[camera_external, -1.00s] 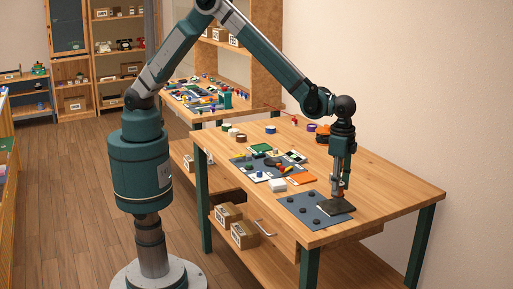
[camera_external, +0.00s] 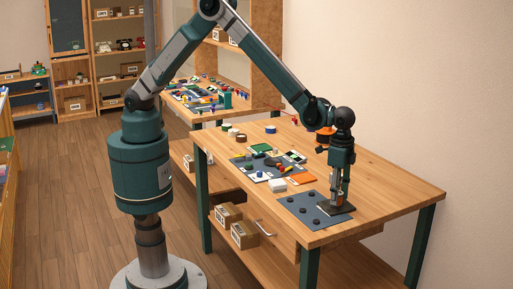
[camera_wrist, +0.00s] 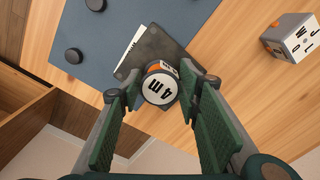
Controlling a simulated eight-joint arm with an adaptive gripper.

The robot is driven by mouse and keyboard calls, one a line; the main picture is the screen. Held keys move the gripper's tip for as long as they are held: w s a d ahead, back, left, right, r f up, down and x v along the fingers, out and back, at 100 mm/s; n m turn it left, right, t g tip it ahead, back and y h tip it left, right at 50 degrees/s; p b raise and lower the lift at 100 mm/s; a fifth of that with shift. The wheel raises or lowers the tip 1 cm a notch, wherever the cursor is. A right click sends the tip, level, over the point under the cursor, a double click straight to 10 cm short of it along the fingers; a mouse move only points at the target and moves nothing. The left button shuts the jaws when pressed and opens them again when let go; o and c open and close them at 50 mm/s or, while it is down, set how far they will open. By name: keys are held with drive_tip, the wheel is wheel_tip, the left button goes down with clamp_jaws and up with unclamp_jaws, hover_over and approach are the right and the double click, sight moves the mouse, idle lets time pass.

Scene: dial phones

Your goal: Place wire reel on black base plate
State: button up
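The wire reel (camera_wrist: 158,84) is a small cylinder with a white face reading "4 m" and an orange band. In the wrist view it stands between my fingertips, over the near part of the black base plate (camera_wrist: 160,45). In the external view my gripper (camera_external: 337,203) points down at the plate (camera_external: 345,210), at the right edge of the blue-grey mat (camera_external: 300,208). The fingers partly hide the reel there, and I cannot tell whether its underside touches the plate.
Round black knobs (camera_wrist: 73,55) sit on the mat. A grey-white lettered block (camera_wrist: 292,36) lies to the right in the wrist view. The table's right side (camera_external: 395,195) is clear.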

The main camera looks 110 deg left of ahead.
drive_tip(key=shift+o, duration=1.2)
drive_tip(key=shift+r, duration=0.1)
wheel_tip(320, 180, up, 12)
drive_tip(key=p, duration=0.1)
drive_tip(key=shift+r, duration=0.2)
